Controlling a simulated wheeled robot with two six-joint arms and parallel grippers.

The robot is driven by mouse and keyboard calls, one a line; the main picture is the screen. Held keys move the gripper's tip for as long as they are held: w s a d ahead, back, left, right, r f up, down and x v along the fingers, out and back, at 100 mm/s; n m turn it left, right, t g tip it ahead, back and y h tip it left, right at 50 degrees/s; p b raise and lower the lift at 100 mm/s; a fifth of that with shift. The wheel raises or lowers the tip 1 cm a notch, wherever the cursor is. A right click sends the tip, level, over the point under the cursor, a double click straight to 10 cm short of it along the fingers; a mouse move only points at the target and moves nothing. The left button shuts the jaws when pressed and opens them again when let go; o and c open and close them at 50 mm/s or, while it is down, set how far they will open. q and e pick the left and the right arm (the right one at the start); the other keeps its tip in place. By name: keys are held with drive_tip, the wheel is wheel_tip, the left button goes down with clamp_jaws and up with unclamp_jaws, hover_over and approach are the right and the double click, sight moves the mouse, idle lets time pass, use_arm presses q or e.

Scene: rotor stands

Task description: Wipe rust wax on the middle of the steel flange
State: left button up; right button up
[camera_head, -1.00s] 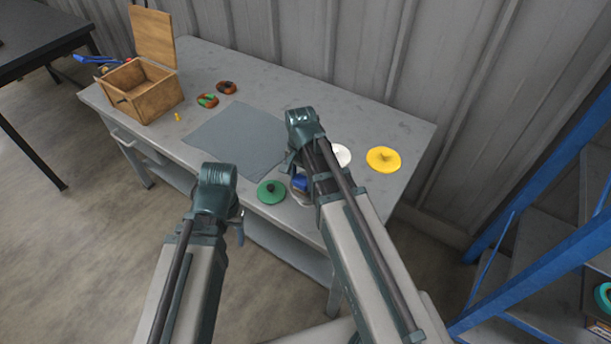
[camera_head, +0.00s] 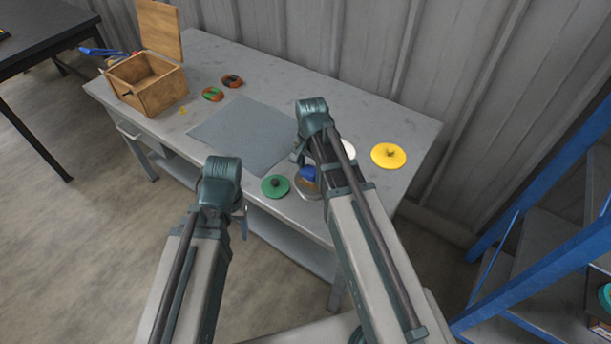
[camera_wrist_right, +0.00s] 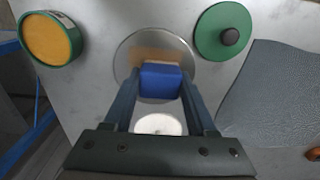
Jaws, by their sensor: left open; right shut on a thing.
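The steel flange (camera_head: 309,194), a round shiny disc, lies near the bench's front edge; it also shows in the right wrist view (camera_wrist_right: 126,58). My right gripper (camera_wrist_right: 160,84) is shut on a block with a blue part (camera_wrist_right: 160,80) and a tan part. It holds the block over the flange's middle; I cannot tell whether they touch. An open green-sided tin with a yellow-orange face (camera_wrist_right: 48,38) stands beside the flange in the right wrist view. My arm hides it in the head view. My left gripper (camera_head: 243,221) is open and empty in front of the bench.
A green disc with a dark knob (camera_head: 275,186) lies left of the flange. A white disc (camera_wrist_right: 158,124) and a yellow disc (camera_head: 388,156) lie beyond it. A grey mat (camera_head: 245,133), two small rings and an open wooden box (camera_head: 150,88) are further left. A blue shelf frame stands right.

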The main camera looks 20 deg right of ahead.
drive_tip(key=shift+w+d, duration=0.2)
drive_tip(key=shift+d, duration=0.1)
drive_tip(key=shift+w, duration=0.1)
drive_tip(key=shift+w+d, duration=1.05)
drive_tip(key=shift+d, duration=0.3)
drive_tip(key=shift+s+d, duration=0.6)
drive_tip(key=shift+s+a+f, duration=0.1)
drive_tip(key=shift+s+a, duration=1.1)
drive_tip(key=shift+a, duration=0.25)
drive_tip(key=shift+s+a, duration=0.15)
drive_tip(key=shift+a, duration=0.05)
drive_tip(key=shift+c, duration=0.6)
